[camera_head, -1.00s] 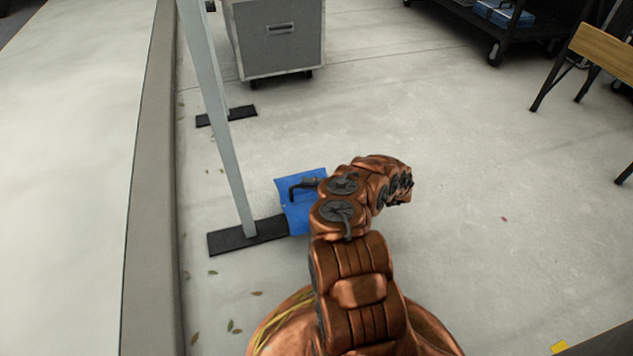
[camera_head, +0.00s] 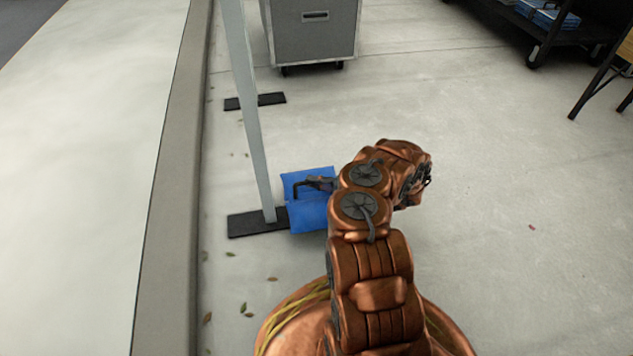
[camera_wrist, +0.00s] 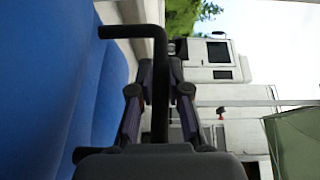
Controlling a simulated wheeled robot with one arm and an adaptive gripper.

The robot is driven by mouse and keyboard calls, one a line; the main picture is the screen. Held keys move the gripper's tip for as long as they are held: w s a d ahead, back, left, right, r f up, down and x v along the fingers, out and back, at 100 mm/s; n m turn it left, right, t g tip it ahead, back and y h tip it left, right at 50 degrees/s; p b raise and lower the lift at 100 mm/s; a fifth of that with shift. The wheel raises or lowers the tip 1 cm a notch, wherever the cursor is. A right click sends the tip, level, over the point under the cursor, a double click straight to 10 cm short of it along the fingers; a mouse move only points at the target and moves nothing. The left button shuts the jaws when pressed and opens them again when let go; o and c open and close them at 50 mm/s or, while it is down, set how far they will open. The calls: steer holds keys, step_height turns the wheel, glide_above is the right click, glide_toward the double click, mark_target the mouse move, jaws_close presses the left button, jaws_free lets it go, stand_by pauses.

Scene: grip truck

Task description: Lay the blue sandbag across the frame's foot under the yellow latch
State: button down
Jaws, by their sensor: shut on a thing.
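The blue sandbag (camera_head: 307,217) hangs by its dark handle (camera_head: 302,187) in the head view, beside a grey upright post. It overlaps the right end of the frame's near black foot (camera_head: 250,225); I cannot tell whether it touches it. My gripper (camera_wrist: 160,95) is shut on the handle, whose black bar (camera_wrist: 158,60) runs between the fingers in the wrist view. The sandbag's blue side (camera_wrist: 45,90) fills the left there. In the head view my arm hides most of the gripper. I cannot make out the yellow latch.
A second black foot (camera_head: 240,102) lies farther back. A grey case on casters (camera_head: 315,35) stands behind, with a dark cart (camera_head: 540,35) at the back right. A kerb (camera_head: 175,190) runs along the left.

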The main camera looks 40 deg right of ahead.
mark_target(314, 190)
steer(key=shift+f+b, duration=1.15)
steer(key=shift+f, duration=0.45)
steer(key=shift+f, duration=0.65)
steer(key=c, duration=1.1)
jaws_free()
steer(key=shift+a+f, duration=0.1)
steer(key=shift+c, duration=0.2)
